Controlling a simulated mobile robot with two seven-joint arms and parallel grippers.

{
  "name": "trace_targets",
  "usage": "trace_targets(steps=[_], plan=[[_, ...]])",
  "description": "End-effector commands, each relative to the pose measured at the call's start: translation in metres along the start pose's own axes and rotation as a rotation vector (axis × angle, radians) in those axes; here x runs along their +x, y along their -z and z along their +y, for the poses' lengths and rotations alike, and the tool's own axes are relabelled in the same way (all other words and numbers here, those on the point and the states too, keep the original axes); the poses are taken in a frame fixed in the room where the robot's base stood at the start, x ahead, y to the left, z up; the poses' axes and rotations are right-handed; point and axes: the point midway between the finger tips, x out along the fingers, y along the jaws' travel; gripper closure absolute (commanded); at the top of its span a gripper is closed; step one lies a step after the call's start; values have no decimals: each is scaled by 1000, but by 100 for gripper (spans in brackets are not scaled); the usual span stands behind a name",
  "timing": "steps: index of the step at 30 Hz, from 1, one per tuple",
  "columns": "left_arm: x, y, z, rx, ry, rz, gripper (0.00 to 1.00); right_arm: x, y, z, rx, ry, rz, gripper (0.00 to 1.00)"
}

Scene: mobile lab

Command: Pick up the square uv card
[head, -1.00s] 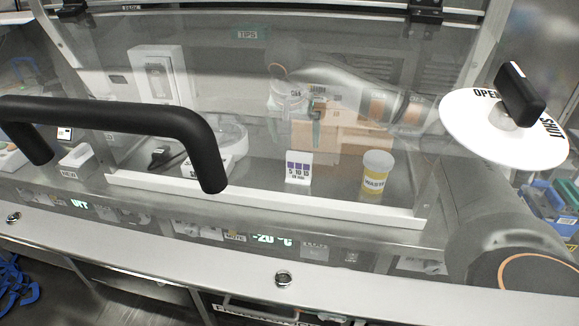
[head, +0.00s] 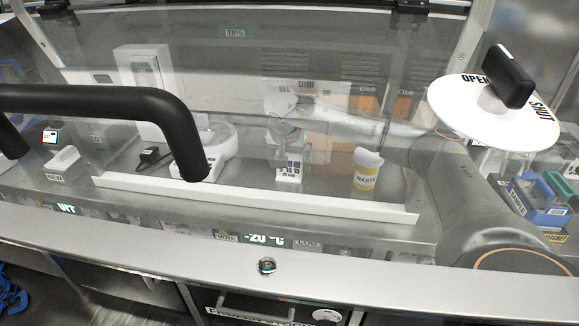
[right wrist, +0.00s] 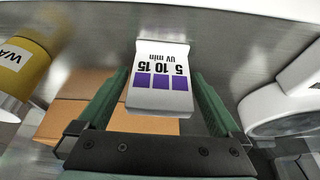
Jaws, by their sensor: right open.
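The square uv card (head: 289,173) is a small white stand with purple squares and the marks 5 10 15. It stands upright on the hood floor, behind the clear sash. In the right wrist view the card (right wrist: 159,98) shows upside down between two green fingers. My right gripper (head: 289,150) is open around the card, with one finger on each side; in the right wrist view its fingers (right wrist: 160,78) look apart from the card's edges. The gripper partly covers the card's top in the head view. My left gripper is in neither current view.
A yellow waste jar (head: 366,170) stands right of the card, and a white round device (head: 212,150) stands left. A white sill (head: 250,199) runs along the hood front. A black handle (head: 120,98) crosses the sash. Cardboard boxes (right wrist: 75,112) lie near the gripper.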

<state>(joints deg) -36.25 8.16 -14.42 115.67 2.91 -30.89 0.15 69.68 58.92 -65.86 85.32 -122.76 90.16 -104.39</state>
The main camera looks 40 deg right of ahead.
Motion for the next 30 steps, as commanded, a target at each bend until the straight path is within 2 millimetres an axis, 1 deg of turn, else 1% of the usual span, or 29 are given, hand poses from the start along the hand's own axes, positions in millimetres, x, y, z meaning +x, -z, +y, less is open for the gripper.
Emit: trace_targets(steps=[3, 22, 28, 30], plan=[[-1, 0, 0, 0, 0, 0, 100, 0, 0, 0, 0, 0, 0, 1], [-1, 1, 0, 0, 0, 2, 100, -1, 0, 0, 0, 1, 0, 72], [-1, 1, 0, 0, 0, 2, 100, -2, 0, 0, 1, 1, 0, 72], [-2, 1, 0, 0, 0, 2, 100, -5, 2, 0, 1, 2, 1, 72]])
